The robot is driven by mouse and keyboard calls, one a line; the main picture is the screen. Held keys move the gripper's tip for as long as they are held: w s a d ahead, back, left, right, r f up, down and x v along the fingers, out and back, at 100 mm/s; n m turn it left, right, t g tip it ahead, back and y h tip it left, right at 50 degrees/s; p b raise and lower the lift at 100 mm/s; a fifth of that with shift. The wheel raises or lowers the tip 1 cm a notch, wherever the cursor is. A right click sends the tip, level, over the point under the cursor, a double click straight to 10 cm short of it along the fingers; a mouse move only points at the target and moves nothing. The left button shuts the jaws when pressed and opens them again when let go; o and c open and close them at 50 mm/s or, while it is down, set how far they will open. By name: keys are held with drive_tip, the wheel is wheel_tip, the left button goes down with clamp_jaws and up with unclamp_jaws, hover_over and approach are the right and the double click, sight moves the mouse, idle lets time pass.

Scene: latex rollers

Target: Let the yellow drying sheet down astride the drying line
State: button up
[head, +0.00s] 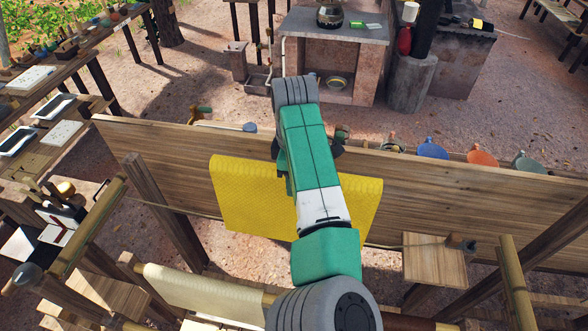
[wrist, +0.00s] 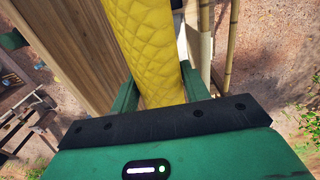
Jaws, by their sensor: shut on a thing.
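The yellow drying sheet (head: 240,195) is quilted and hangs in a broad fold below my arm in the head view. In the wrist view the sheet (wrist: 148,40) runs up between the two green fingers of my gripper (wrist: 160,83), which is shut on it. My arm hides the middle of the sheet and most of the gripper in the head view. A thin cord, seemingly the drying line (head: 185,212), shows to the left of the sheet and again to its right. The sheet covers the part between, so I cannot tell whether they touch.
A long wooden board (head: 450,195) stands just behind the sheet, with several coloured tools along its far side. A wooden post (head: 165,210) stands at the left. A cream sheet (head: 200,292) hangs on a bamboo pole in front. A small wooden board (head: 435,262) is at the right.

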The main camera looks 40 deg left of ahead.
wheel_tip(320, 180, down, 25)
drive_tip(key=b, duration=1.3)
drive_tip(key=shift+f, duration=0.5)
